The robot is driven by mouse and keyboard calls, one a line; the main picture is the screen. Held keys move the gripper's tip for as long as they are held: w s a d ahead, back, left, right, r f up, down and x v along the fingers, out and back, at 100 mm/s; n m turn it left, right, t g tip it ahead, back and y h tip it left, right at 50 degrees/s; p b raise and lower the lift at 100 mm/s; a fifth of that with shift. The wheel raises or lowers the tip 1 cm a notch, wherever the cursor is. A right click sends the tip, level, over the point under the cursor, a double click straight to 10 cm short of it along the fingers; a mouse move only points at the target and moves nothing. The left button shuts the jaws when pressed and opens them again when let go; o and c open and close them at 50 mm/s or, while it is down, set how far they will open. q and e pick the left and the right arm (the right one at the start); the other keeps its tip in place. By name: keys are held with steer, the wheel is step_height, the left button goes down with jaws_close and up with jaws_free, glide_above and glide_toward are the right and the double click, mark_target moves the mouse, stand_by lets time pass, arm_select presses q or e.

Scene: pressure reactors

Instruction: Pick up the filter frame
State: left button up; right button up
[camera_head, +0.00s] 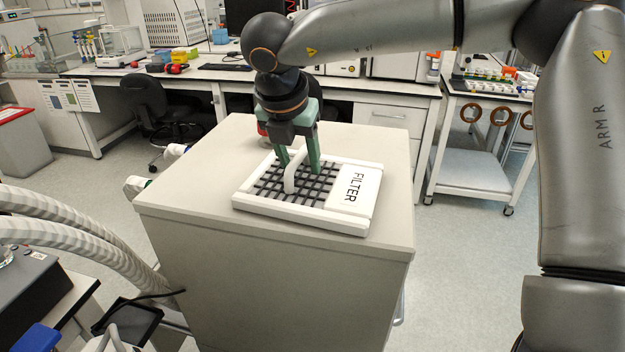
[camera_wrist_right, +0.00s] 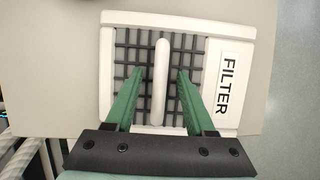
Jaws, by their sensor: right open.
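The filter frame (camera_head: 362,215) is a white rectangular frame with a dark grid, a white raised handle and a label reading FILTER. It lies flat on top of a beige cabinet. My right gripper (camera_head: 299,168) points down over it, with its green fingers open on either side of the handle (camera_head: 291,180). In the right wrist view the frame (camera_wrist_right: 180,20) fills the middle, and the handle (camera_wrist_right: 160,75) runs between the two fingers (camera_wrist_right: 158,85) with a gap on each side. My left gripper is not in view.
The beige cabinet (camera_head: 190,190) has bare top around the frame. Ribbed hoses (camera_head: 70,240) curve in at the left. Behind stand a lab bench (camera_head: 330,87), a black chair (camera_head: 160,105) and a white cart (camera_head: 470,170). Open floor lies to the right of the cabinet.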

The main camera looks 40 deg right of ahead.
jaws_close()
stand_by(0.4)
